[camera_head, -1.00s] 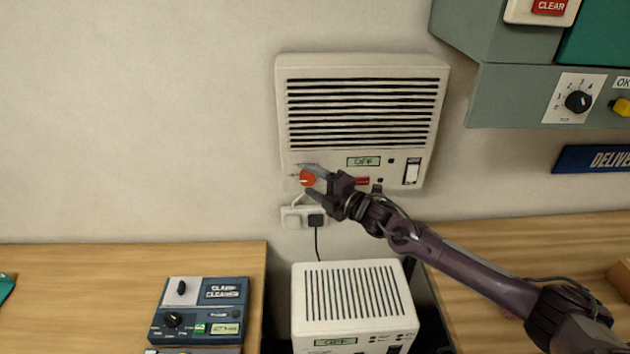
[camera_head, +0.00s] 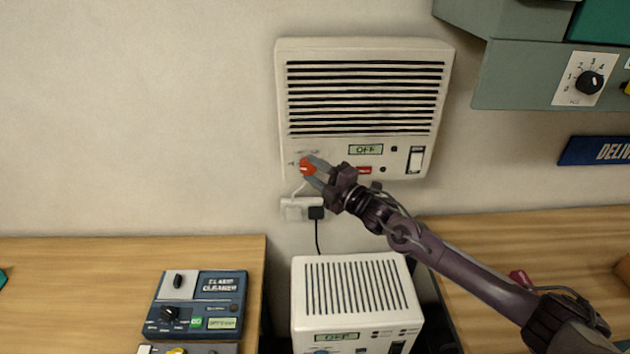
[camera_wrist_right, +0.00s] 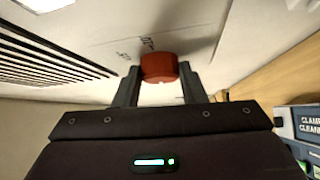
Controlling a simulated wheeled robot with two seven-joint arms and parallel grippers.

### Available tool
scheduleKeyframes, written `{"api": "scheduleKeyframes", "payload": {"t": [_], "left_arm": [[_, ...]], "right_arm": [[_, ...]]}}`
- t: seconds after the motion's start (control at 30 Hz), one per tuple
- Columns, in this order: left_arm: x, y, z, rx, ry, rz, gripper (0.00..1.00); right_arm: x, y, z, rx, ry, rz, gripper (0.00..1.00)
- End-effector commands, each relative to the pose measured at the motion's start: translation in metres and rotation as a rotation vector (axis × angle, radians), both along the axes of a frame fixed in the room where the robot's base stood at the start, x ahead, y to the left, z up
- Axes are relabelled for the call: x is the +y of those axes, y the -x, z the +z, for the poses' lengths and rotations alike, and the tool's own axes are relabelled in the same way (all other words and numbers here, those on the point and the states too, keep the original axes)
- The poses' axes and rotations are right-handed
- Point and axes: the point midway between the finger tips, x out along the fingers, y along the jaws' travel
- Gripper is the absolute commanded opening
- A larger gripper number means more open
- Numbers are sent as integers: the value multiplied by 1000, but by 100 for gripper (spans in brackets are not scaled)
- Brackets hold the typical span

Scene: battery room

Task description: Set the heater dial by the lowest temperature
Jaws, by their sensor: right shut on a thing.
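The wall heater (camera_head: 440,60) is a cream box with dark slats, a small display (camera_head: 366,149) reading OFF and a white rocker switch (camera_head: 415,160). Its orange-red dial (camera_head: 306,167) is at the lower left of its front. My right gripper (camera_head: 313,171) is shut on the dial. In the right wrist view the red dial (camera_wrist_right: 159,67) sits between the two fingers (camera_wrist_right: 158,88). The dial's markings are partly hidden and too small to read. My left gripper is not in view.
A second cream unit (camera_head: 355,285) with an OFF display stands below. A blue clamp cleaner box (camera_head: 222,287) is on the left wooden bench (camera_head: 80,290). A grey panel with a black knob (camera_head: 589,83) hangs at the upper right. A socket (camera_head: 296,210) is under the heater.

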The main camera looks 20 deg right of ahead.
Motion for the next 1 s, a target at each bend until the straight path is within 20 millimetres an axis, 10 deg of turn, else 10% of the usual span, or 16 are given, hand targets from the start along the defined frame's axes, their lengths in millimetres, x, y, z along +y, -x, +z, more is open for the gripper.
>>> {"api": "scheduleKeyframes", "payload": {"t": [0.5,1.0], "left_arm": [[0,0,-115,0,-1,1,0],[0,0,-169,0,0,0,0]], "right_arm": [[4,-1,-20,-131,-464,1,14],[8,-2,-18,-219,-779,0,14]]}}
